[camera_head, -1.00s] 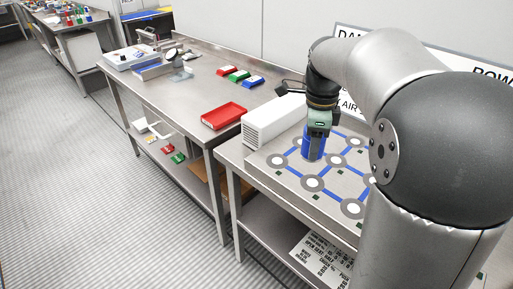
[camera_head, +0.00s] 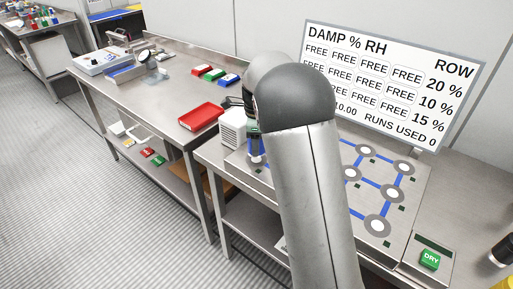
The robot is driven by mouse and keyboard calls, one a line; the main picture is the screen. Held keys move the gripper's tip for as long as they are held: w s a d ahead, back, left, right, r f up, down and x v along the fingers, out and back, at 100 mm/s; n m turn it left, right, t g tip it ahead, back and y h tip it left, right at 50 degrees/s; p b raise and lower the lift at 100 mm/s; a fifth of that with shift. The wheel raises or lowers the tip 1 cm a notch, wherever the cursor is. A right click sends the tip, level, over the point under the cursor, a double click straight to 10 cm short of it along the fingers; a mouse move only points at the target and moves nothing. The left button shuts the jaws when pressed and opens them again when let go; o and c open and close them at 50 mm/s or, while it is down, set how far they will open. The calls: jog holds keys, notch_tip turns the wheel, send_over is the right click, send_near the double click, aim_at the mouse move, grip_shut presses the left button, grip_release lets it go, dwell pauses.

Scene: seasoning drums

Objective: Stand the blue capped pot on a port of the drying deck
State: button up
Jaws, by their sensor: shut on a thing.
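My gripper (camera_head: 253,128) is largely hidden behind my own arm, over the left end of the drying deck (camera_head: 415,186). It is shut on the blue capped pot (camera_head: 256,147), of which only a small part shows, looking dark and upright below the jaws. Whether the pot's base touches the deck or a port cannot be told. The deck is a pale plate with grey-ringed white ports, such as one at the back (camera_head: 366,150) and one at the front (camera_head: 377,225), joined by blue lines. The ports I see right of my arm are empty.
A white vented box (camera_head: 232,128) stands close left of my gripper. A red tray (camera_head: 201,116) lies on the neighbouring bench. A sign (camera_head: 390,85) reading DAMP % RH stands behind the deck. A green DRY button (camera_head: 430,260) is at right front. My arm blocks the deck's middle.

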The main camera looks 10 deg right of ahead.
jog(key=shift+f, duration=1.45)
jog(key=shift+f, duration=0.1)
jog(key=shift+f, duration=0.15)
jog(key=o, duration=1.1)
